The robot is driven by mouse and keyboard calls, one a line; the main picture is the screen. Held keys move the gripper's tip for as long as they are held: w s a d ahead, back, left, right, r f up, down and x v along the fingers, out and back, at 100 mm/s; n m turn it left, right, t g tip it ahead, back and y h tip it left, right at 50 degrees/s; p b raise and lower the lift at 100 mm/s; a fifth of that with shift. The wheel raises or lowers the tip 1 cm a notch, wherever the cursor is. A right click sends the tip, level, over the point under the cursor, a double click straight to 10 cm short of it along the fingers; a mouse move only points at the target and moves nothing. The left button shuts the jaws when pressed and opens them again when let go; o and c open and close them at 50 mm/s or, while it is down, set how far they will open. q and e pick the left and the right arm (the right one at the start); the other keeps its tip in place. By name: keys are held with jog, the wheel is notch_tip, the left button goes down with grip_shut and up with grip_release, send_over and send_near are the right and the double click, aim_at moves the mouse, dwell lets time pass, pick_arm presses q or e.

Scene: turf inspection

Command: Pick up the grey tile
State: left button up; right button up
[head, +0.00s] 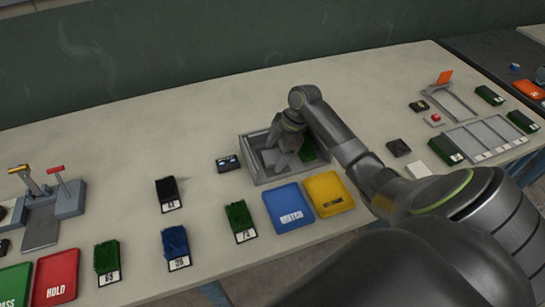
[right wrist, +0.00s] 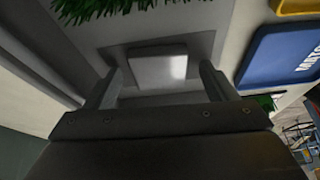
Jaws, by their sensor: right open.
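The grey tile (right wrist: 158,70) is a pale, flat-faced block lying in the grey tray (head: 262,182). In the right wrist view it sits between the two fingers of my right gripper (right wrist: 161,76), which is open around it. Whether the fingers touch its sides I cannot tell. In the head view my right gripper (head: 284,153) reaches down into the tray, and the tile is mostly hidden behind it. My left gripper is in neither view.
A green turf piece (head: 307,150) lies in the tray, right of the gripper. A blue tray (head: 289,207) and a yellow tray (head: 328,194) stand just in front. Numbered turf samples, such as the green one (head: 240,221), stand to the left. The table's back left is clear.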

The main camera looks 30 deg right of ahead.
jog(key=c, duration=1.1)
